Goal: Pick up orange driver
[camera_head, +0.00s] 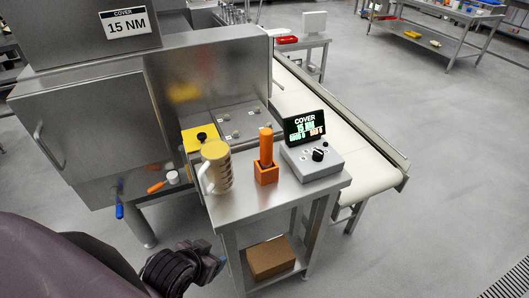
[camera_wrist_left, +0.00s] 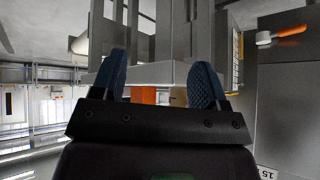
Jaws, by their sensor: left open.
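The orange driver (camera_head: 266,146) stands upright in a small orange-brown holder (camera_head: 266,174) on the steel side table (camera_head: 240,200). My left gripper (camera_head: 215,264) is low and in front of the table's left side, apart from the driver. In the left wrist view the blue fingertips of the left gripper (camera_wrist_left: 160,78) are spread with nothing held between them. An orange patch (camera_wrist_left: 142,95) shows behind the gripper there; I cannot tell if it is the driver or its holder. My right gripper is not in view.
A second orange handle (camera_head: 156,187) and a blue handle (camera_head: 119,211) are at the steel machine. A cardboard box (camera_head: 270,257) sits on the lower shelf.

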